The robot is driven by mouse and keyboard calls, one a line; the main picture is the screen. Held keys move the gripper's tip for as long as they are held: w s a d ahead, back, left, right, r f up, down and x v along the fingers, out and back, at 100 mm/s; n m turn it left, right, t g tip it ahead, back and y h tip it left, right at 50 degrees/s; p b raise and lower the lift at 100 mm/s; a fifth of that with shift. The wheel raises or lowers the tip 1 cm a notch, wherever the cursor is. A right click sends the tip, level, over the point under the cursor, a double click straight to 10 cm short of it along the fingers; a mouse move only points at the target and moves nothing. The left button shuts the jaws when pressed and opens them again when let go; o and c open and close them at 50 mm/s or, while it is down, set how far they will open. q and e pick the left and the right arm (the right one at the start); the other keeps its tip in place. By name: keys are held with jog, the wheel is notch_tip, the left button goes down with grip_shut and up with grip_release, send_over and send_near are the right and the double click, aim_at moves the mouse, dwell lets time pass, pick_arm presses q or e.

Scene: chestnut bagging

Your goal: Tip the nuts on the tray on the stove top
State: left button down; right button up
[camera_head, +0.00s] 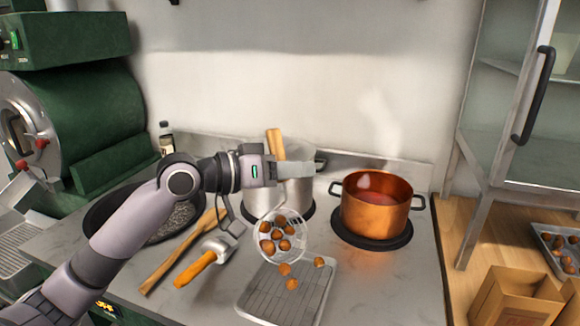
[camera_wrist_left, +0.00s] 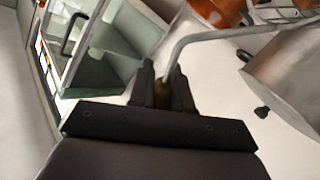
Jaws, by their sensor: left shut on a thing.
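My left gripper (camera_head: 300,175) is shut on a brown handle (camera_wrist_left: 161,95), from which a bent grey metal rod (camera_wrist_left: 190,45) extends in the left wrist view. In the head view, a round strainer (camera_head: 301,250) hangs tilted below this gripper, with several brown nuts (camera_head: 277,235) in it. A grey ridged tray (camera_head: 262,302) lies on the counter just below and in front of the strainer. Three nuts show outside the strainer at the tray's far part, one of them here (camera_head: 292,284); I cannot tell whether they rest or fall. My right gripper is not in view.
A steel pot (camera_head: 316,188) stands behind the strainer. A copper pot (camera_head: 376,215) with red liquid stands on a burner to the right. A wooden spatula (camera_head: 170,262) and an orange-handled scoop (camera_head: 196,268) lie left. A cardboard box (camera_head: 520,295) is at lower right.

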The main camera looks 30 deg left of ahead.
pick_arm(q)
jog(key=s+d+f+m+y+b, duration=0.1)
jog(key=s+d+f+m+b, duration=0.1)
jog(key=s+d+f+m, duration=0.2)
jog(key=s+d+f+m+t+y+b, duration=0.1)
jog(key=s+d+f+m, duration=0.3)
jog(key=d, duration=0.7)
jog(key=f+m+b, duration=0.1)
jog(key=f+m, duration=0.1)
jog(key=m, duration=0.1)
jog(key=shift+s+d+t+y+b, duration=0.3)
jog(key=shift+b, duration=0.05)
dwell(1.0)
dwell(0.9)
jog(key=shift+r, duration=0.1)
